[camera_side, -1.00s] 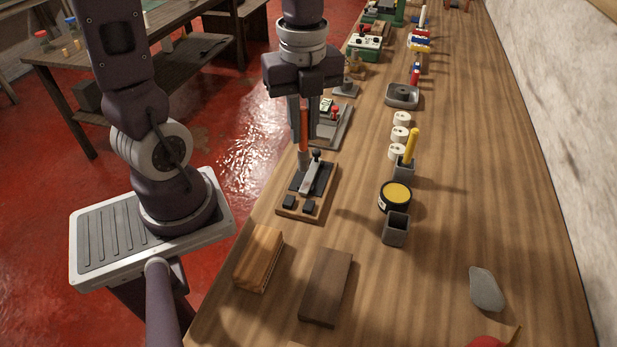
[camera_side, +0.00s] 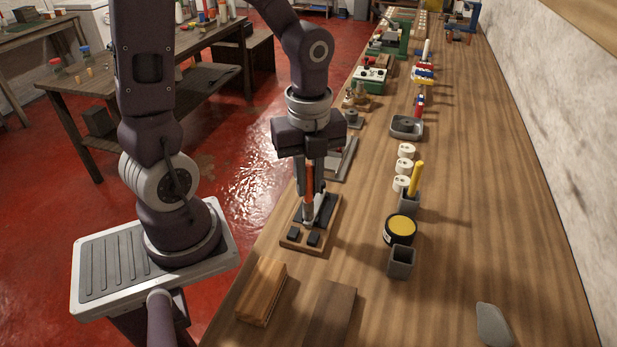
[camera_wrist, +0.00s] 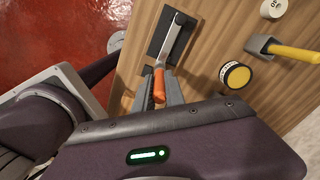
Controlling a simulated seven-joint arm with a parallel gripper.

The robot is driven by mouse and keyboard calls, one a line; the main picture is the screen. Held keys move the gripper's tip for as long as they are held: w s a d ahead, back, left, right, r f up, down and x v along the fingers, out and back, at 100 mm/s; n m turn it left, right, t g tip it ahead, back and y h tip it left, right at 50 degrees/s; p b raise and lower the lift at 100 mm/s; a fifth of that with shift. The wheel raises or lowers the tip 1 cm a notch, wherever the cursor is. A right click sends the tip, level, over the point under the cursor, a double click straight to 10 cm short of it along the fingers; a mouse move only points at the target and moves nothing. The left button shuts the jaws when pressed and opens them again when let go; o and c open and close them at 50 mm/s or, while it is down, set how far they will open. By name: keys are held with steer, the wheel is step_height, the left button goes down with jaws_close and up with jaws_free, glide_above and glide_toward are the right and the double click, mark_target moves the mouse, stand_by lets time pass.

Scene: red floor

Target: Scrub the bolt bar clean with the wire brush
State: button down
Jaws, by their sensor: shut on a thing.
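Two dark pads (camera_side: 313,239) sit on the board's near end. To the right are a yellow-topped tin (camera_side: 400,229), an empty grey cup (camera_side: 401,263) and a grey holder with a yellow-handled tool (camera_side: 416,180). A wood block (camera_side: 262,292) lies nearer the front.

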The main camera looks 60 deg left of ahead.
steer(key=shift+f, duration=0.65)
stand_by(0.6)
steer(key=shift+w+a+r, duration=0.1)
steer(key=shift+w+a, duration=0.45)
steer(key=shift+w+a, duration=0.55)
stand_by(0.4)
steer(key=shift+s+d, duration=0.6)
